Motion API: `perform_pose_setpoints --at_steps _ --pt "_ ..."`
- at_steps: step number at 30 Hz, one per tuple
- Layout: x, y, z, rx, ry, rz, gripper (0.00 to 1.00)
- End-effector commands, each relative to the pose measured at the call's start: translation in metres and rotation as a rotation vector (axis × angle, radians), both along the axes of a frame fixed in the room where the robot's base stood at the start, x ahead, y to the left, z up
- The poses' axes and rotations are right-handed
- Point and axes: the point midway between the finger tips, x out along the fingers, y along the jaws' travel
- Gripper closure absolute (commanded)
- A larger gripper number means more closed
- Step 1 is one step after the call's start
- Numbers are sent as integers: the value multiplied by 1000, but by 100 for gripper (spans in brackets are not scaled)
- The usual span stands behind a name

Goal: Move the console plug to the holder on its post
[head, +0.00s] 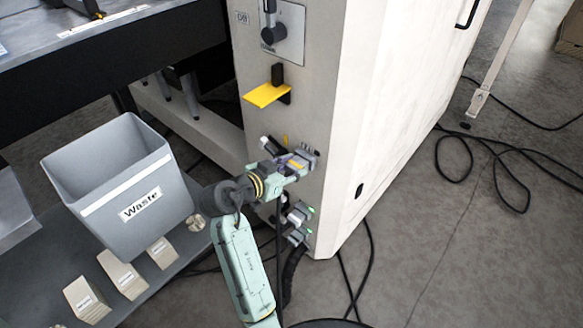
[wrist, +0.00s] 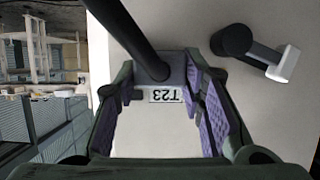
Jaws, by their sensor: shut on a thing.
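My gripper (head: 297,163) is at the front face of the pale cabinet, above two sockets with green lights. In the wrist view, its purple-padded fingers (wrist: 160,100) are shut on a dark block with a thick black cable, the console plug (wrist: 155,68). The cable runs up out of the wrist view. An upside-down "T23" label (wrist: 165,95) shows beside the plug. I cannot tell whether the plug is seated or free of the panel. No holder on a post can be clearly made out.
A yellow bracket (head: 268,94) juts from the cabinet (head: 375,100) above my gripper. A lever with a white end (wrist: 284,64) is close by. Plugs with green lights (head: 300,213) are below. A grey waste bin (head: 112,190) stands left. Loose cables (head: 505,165) lie on the floor right.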

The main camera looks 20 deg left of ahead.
Motion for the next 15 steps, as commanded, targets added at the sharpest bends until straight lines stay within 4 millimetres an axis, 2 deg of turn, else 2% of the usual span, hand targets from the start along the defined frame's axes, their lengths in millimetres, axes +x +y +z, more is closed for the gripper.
perform_pose_setpoints --at_steps 4,15 --pt "0 0 0 0 0 0 100" --pt "-1 1 0 0 0 0 100"
